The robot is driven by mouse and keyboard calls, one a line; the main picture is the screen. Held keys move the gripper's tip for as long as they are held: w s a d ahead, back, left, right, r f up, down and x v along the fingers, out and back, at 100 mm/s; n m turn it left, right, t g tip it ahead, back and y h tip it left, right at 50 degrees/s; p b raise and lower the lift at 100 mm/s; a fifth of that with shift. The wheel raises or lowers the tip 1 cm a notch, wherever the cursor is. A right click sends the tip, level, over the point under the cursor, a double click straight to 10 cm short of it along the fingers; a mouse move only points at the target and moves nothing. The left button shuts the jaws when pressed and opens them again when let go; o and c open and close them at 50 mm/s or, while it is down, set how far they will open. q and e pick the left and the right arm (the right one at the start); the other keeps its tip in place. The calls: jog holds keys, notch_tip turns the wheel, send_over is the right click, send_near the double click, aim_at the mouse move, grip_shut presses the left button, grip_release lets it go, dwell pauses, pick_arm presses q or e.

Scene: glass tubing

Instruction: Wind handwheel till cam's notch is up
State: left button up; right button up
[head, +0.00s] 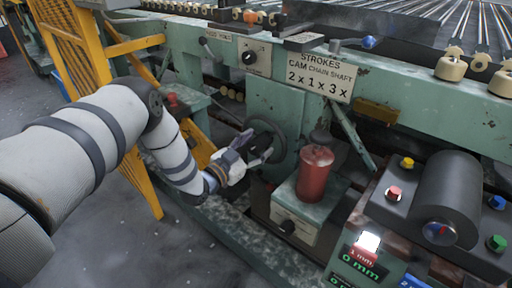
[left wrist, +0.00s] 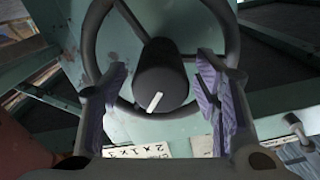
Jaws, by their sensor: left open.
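The dark handwheel (head: 279,146) is on the green machine's front, below the sign. In the left wrist view its rim (left wrist: 89,40) and black hub (left wrist: 160,72) show, with a white mark (left wrist: 155,102) on the hub. My left gripper (head: 262,147) is at the wheel, and part of the wheel is behind it. In the left wrist view the open, purple-padded fingers (left wrist: 165,95) stand on either side of the hub, with a gap to it. I cannot tell whether a finger touches the rim. I cannot make out the cam's notch. My right gripper is not in view.
A red cylinder (head: 314,174) on a box (head: 296,213) stands just right of the wheel. A control box with coloured buttons (head: 394,193) is at right. A yellow guard (head: 80,50) is at left.

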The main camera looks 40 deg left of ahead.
pick_arm(q)
grip_shut()
jog(key=shift+n, duration=0.3)
jog(key=n, duration=0.3)
jog(key=shift+a+n, duration=0.1)
jog(key=shift+n, duration=2.1)
jog(key=shift+f, duration=0.1)
grip_release()
